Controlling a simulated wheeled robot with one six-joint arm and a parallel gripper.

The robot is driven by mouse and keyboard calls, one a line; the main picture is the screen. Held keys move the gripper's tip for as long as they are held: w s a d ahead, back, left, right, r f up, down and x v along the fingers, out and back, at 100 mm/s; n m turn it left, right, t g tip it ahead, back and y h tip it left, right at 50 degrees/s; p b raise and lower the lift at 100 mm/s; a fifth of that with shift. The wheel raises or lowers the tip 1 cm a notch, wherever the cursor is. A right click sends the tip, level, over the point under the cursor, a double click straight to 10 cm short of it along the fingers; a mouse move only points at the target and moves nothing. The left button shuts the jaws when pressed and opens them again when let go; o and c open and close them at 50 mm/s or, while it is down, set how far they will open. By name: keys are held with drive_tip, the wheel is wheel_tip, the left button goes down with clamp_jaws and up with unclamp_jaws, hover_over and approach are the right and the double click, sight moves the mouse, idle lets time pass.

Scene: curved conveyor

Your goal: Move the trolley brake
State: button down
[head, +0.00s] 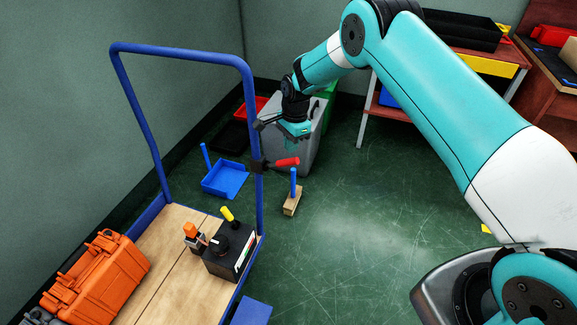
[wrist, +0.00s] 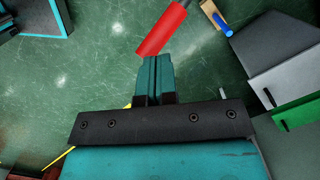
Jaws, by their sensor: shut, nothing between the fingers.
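The trolley (head: 190,52) has a blue tubular frame and a wooden deck, at the left in the head view. The brake is a lever with a red handle (head: 287,162), clamped to the frame's right upright by a black bracket and pointing right. The red handle also shows in the wrist view (wrist: 164,28), tilted, just beyond my fingertips. My gripper (head: 291,143) is shut and empty, above the red handle in the head view. In the wrist view, its fingers (wrist: 154,62) lie together, with their tips near the handle's lower end. I cannot tell whether they touch it.
An orange case (head: 100,275) and a black box (head: 232,252) with tools sit on the trolley deck. A blue dustpan (head: 225,179), a wooden brush (head: 292,201) and a grey bin (head: 305,150) stand behind. Workbenches (head: 470,60) are at the back right. The middle floor is clear.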

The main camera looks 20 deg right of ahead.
sight(298, 158)
drive_tip(key=shift+a+f+b, duration=0.2)
drive_tip(key=shift+f+b, duration=0.8)
drive_tip(key=shift+f, duration=1)
drive_tip(key=shift+s+f, duration=0.1)
drive_tip(key=shift+f+b, duration=1.35)
drive_tip(key=shift+f, duration=0.8)
drive_tip(key=shift+d+r, duration=0.1)
drive_tip(key=shift+w+d+r, duration=0.25)
drive_tip(key=shift+d, duration=0.45)
drive_tip(key=shift+w+d+r, duration=0.25)
drive_tip(key=shift+d, duration=0.4)
drive_tip(key=shift+r, duration=0.1)
